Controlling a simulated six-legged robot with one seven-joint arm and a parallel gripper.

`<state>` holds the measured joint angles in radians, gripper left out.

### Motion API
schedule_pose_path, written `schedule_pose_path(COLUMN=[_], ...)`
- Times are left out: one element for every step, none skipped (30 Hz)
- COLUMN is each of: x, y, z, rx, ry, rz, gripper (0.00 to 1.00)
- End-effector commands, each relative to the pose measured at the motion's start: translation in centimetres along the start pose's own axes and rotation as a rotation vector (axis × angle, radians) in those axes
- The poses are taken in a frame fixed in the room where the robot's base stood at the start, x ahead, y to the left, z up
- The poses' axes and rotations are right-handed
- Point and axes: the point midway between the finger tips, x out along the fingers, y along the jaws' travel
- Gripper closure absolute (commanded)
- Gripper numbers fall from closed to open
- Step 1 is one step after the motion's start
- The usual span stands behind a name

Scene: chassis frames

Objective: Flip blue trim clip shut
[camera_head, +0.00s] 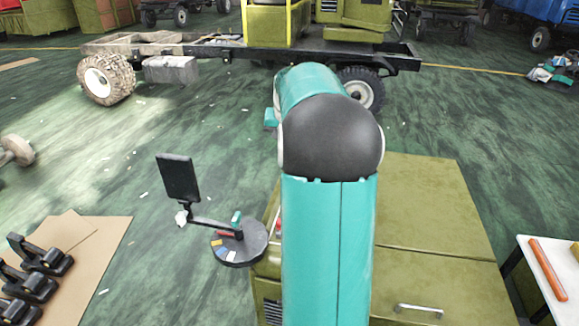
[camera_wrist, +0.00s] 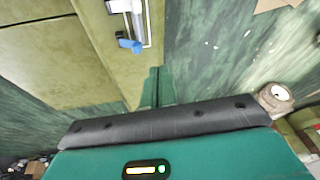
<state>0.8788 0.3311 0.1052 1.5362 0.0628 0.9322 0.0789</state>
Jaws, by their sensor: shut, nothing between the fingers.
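The blue trim clip (camera_wrist: 130,44) shows near the top of the wrist view, at the lower end of a white and silver fitting (camera_wrist: 138,20) on the olive panel (camera_wrist: 100,55). It sticks out at an angle; I cannot tell its exact hinge position. My gripper (camera_wrist: 156,76) shows as narrow teal fingers close together, pointing up past the dark bar of my wrist. The fingers are shut and empty, below and right of the clip in the picture, apart from it. In the head view my arm hides the gripper, and I do not see the clip.
An olive cabinet (camera_head: 430,200) with a silver handle stands beside my arm. A dark stand with a screen (camera_head: 178,178) and a round tray (camera_head: 258,245) is to the left. A white table (camera_head: 530,262) is at right. A truck chassis (camera_head: 225,50) lies behind open green floor.

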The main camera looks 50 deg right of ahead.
Motion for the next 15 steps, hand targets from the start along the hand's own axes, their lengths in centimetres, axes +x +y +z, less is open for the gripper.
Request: schedule_pose_path(x=[1.6, 2.3, 3.0, 3.6, 4.0, 4.4, 4.7, 4.8, 5.0, 5.2, 5.3, 5.6, 5.9, 6.3, 6.8], y=[2.7, 3.9, 5.4, 6.4, 7.2, 8.1, 8.6, 8.9, 9.2, 9.3, 9.3, 9.3, 9.3, 9.3, 9.4], z=[-1.4, -2.1, -2.8, -3.2, -3.6, -3.9, -4.1, -4.2, -4.3, -4.4, -4.4, -4.3, -4.3, -4.3, -4.3], rx=[0.048, 0.071, 0.097, 0.114, 0.128, 0.143, 0.152, 0.158, 0.163, 0.165, 0.165, 0.165, 0.165, 0.165, 0.164], ry=[-0.006, -0.007, -0.008, -0.009, -0.008, -0.009, -0.008, -0.009, -0.009, -0.009, -0.009, -0.010, -0.011, -0.012, -0.012], rz=[0.006, 0.007, 0.009, 0.010, 0.010, 0.011, 0.011, 0.011, 0.012, 0.012, 0.012, 0.012, 0.012, 0.013, 0.013], gripper=[1.00, 1.00, 1.00, 1.00, 1.00, 1.00, 1.00, 1.00, 1.00, 1.00, 1.00, 1.00, 1.00, 1.00, 1.00])
